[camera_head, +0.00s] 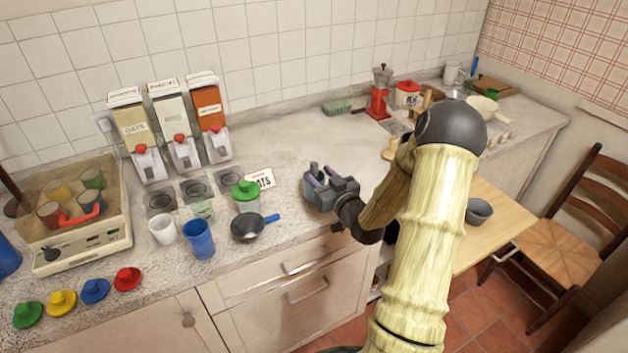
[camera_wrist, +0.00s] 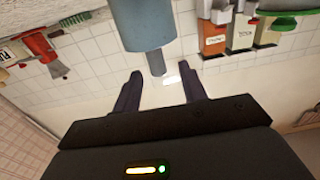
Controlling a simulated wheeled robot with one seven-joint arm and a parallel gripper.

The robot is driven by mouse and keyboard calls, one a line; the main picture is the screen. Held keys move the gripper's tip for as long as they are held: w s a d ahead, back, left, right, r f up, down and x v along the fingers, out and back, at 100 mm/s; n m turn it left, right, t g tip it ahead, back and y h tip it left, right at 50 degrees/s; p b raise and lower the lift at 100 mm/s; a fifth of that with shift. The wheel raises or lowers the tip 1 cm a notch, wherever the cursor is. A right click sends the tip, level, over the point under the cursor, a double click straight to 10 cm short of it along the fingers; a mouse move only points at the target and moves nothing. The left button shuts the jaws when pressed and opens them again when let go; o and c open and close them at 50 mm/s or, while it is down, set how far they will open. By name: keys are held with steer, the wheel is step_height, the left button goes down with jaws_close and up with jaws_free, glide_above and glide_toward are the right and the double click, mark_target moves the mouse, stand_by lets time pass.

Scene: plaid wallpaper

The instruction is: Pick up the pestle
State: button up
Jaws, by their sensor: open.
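A blue-grey cylinder (camera_wrist: 140,25) shows at the top of the upside-down wrist view. A narrower dark grey rod (camera_wrist: 157,63) sticks out of it; it looks like the pestle's handle, but I cannot be sure. My gripper (camera_wrist: 161,80) is open, with one dark finger to each side of the rod's line and nothing visibly held. In the head view my gripper (camera_head: 321,176) is low over the counter, and its body and fingers hide much of what stands there. I cannot tell whether the fingers touch the rod.
A dark pan (camera_head: 247,226) with a blue handle and a green-lidded jar (camera_head: 246,196) stand left of my gripper. Cereal dispensers (camera_head: 172,125) stand behind them. A red grinder (camera_head: 380,95) is at the back. The counter between has free room. A grey bowl (camera_head: 479,211) sits on a wooden surface.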

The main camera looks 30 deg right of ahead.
mark_target(316, 169)
steer(key=w+p, duration=0.1)
steer(key=w, duration=0.3)
steer(key=shift+w, duration=0.3)
jaws_close()
stand_by(0.3)
step_height(316, 169, up, 10)
steer(key=shift+r+b, duration=0.1)
steer(key=shift+b, duration=0.2)
stand_by(1.0)
